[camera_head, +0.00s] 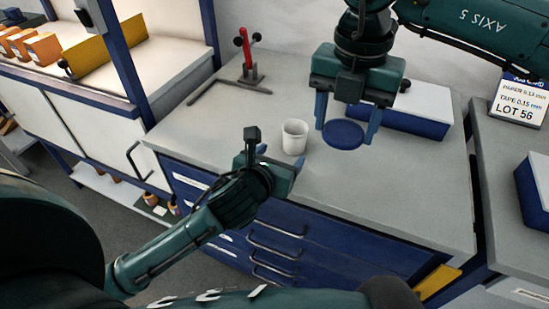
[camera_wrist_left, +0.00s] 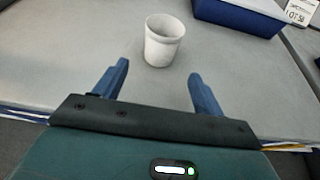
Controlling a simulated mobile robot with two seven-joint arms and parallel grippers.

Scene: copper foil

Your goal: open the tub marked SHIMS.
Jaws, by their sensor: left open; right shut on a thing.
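A small white tub (camera_head: 294,136) stands upright on the grey counter, its top open with no lid on it. It also shows in the left wrist view (camera_wrist_left: 163,42), where I can read no marking on it. My right gripper (camera_head: 346,134) points down, shut on a round blue lid (camera_head: 343,134) to the right of the tub. The lid is apart from the tub. My left gripper (camera_head: 280,157) is open and empty at the near side of the tub. In the left wrist view its fingertips (camera_wrist_left: 160,70) are spread just short of the tub, not around it.
A blue box with a white top (camera_head: 412,112) stands behind the right gripper. A red stand (camera_head: 246,62) is at the back left of the counter (camera_head: 400,190). A sign reading LOT 56 (camera_head: 519,100) is at the far right. The counter's front right is clear.

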